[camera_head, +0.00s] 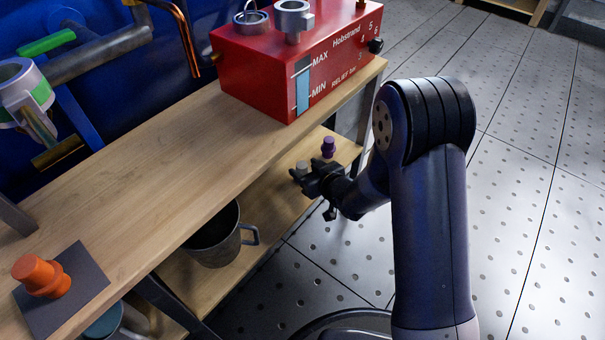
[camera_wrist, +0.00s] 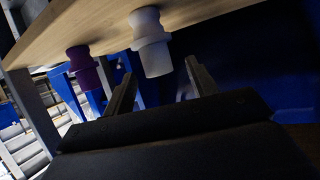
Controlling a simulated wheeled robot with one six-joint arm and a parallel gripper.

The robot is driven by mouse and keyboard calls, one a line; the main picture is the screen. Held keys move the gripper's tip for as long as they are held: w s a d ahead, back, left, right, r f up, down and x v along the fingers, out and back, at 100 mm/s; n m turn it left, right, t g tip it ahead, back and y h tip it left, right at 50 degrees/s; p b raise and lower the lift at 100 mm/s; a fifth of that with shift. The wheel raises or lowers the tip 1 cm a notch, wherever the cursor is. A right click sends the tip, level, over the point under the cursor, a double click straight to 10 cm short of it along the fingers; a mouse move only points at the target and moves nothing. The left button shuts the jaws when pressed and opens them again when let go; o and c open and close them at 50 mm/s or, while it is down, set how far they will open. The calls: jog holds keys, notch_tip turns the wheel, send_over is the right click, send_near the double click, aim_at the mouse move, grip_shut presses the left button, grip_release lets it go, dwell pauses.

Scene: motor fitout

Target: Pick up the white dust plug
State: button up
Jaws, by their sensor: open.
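The white dust plug (camera_wrist: 151,42) stands on the wooden lower shelf, which appears tilted at the top of the wrist view. It looks greyish in the head view (camera_head: 302,166), partly hidden by my gripper. My gripper (camera_wrist: 160,74) is open and empty, its two fingers pointing toward the white plug. The plug's near end appears between the fingertips in the wrist view; I cannot tell how deep it sits between them. In the head view my gripper (camera_head: 312,186) is at the shelf's edge, close beside the plug.
A purple plug (camera_head: 328,147) stands on the same shelf near the white one, also in the wrist view (camera_wrist: 83,68). A grey mug (camera_head: 215,240) is further along. The upper bench (camera_head: 150,165) overhangs the shelf, carrying a red box (camera_head: 270,75) and an orange plug (camera_head: 42,275).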

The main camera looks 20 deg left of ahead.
aim_at(299, 164)
jog(key=b+x, duration=0.1)
jog(key=x, duration=0.3)
jog(key=shift+w+a+f+b, duration=0.2)
jog(key=shift+w+f+b, duration=0.1)
jog(key=shift+b, duration=0.1)
jog(key=c, duration=1.1)
jog(key=shift+r, duration=0.1)
